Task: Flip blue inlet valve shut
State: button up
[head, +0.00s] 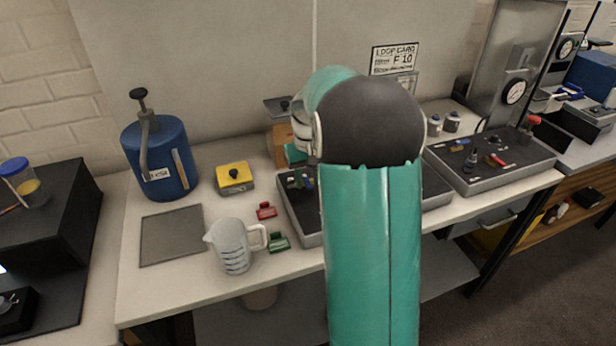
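My arm stands in the middle of the head view and bends away toward a grey tray (305,226) on the bench. A teal part near my gripper (296,154) shows at the tray's back left; its fingertips cannot be made out. Just below it, small green and blue parts (308,183) show on the tray. I cannot tell whether the blue one is the inlet valve, or whether my gripper touches it. My arm hides most of this tray. Another blue handle (570,91) shows on equipment at the far right.
A second tray (490,183) with small fittings lies right. The bench front left is clear.

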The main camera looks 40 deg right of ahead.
aim_at(308, 183)
notch_tip(308, 183, up, 14)
dwell(0.6)
jog(key=shift+f, duration=0.1)
